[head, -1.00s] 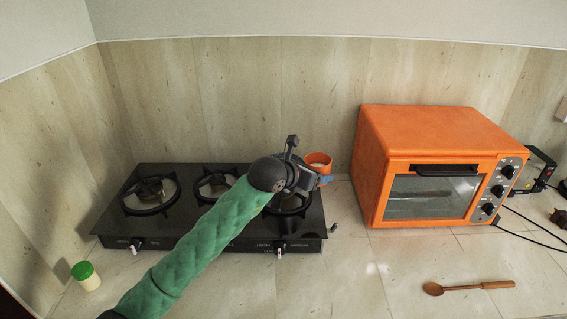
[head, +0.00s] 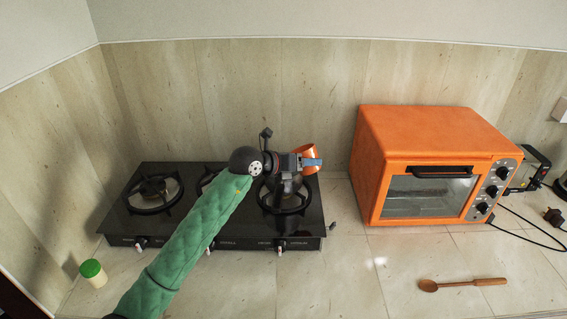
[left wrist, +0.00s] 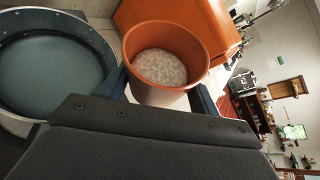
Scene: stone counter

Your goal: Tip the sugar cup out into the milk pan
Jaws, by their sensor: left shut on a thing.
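The orange sugar cup (head: 309,153) is held in my left gripper (head: 310,163), above the right end of the stove. The cup leans to one side in the head view. In the left wrist view the cup (left wrist: 191,42) sits between the two fingers, with pale grainy sugar inside. A round grey vessel (left wrist: 52,66) with a bluish-grey inside shows at the left of that view, beside the cup; it looks like the milk pan. My right gripper is out of view.
A black stove (head: 232,239) with several burners lies under my left arm. An orange oven (head: 425,130) stands to the right. A wooden spoon (head: 462,284) and a green-lidded jar (head: 93,273) lie nearer the front. The counter's front middle is clear.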

